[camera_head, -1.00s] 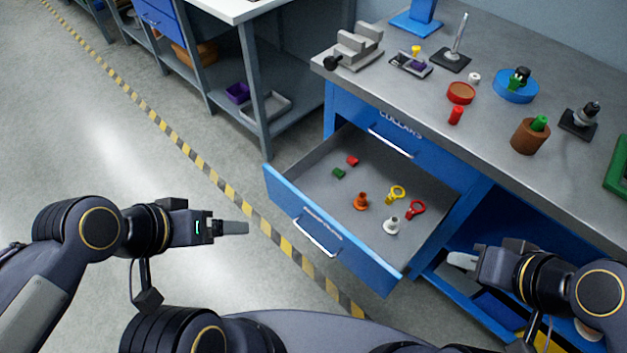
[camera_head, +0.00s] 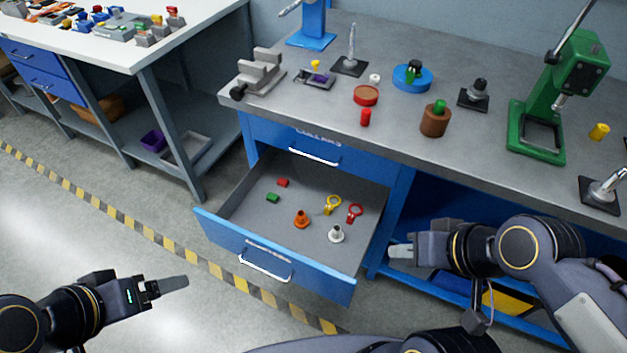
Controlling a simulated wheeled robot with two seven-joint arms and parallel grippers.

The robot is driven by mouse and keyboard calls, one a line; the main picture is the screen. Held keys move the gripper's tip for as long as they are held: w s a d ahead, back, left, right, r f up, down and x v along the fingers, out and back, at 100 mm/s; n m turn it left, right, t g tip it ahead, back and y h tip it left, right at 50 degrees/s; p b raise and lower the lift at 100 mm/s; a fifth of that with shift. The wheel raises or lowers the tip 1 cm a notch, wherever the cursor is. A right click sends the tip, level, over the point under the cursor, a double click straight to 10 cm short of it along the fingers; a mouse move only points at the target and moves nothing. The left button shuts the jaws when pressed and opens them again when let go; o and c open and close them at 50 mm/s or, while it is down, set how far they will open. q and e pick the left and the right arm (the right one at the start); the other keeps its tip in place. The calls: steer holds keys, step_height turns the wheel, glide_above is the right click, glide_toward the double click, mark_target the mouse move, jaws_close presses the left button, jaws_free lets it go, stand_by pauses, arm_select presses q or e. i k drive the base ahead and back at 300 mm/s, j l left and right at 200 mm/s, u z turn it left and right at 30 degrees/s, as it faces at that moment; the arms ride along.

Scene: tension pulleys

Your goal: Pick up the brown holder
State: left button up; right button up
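The brown holder (camera_head: 433,124) is a round brown block standing upright on the grey workbench top (camera_head: 330,110), with a green piece (camera_head: 439,106) in its top. My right gripper (camera_head: 401,254) is in front of the bench, lower in the picture than the holder and apart from it, just right of the open drawer. My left gripper (camera_head: 168,286) is at the lower left over the floor, far from the holder. Both grippers show side-on with nothing visible in them, and I cannot tell the gap between their fingers.
The open blue drawer (camera_head: 325,279) holds several small orange, white, yellow, red and green parts. Near the holder are a red cylinder (camera_head: 365,117), a reddish dish (camera_head: 366,96), a blue round base (camera_head: 412,79) and a dark stand (camera_head: 474,96). A green press (camera_head: 536,130) stands to the right.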

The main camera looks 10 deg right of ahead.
mark_target(432, 125)
steer(key=z, duration=0.9)
steer(key=i+l+z, duration=0.75)
steer(key=i+z, duration=0.15)
steer(key=i, duration=0.15)
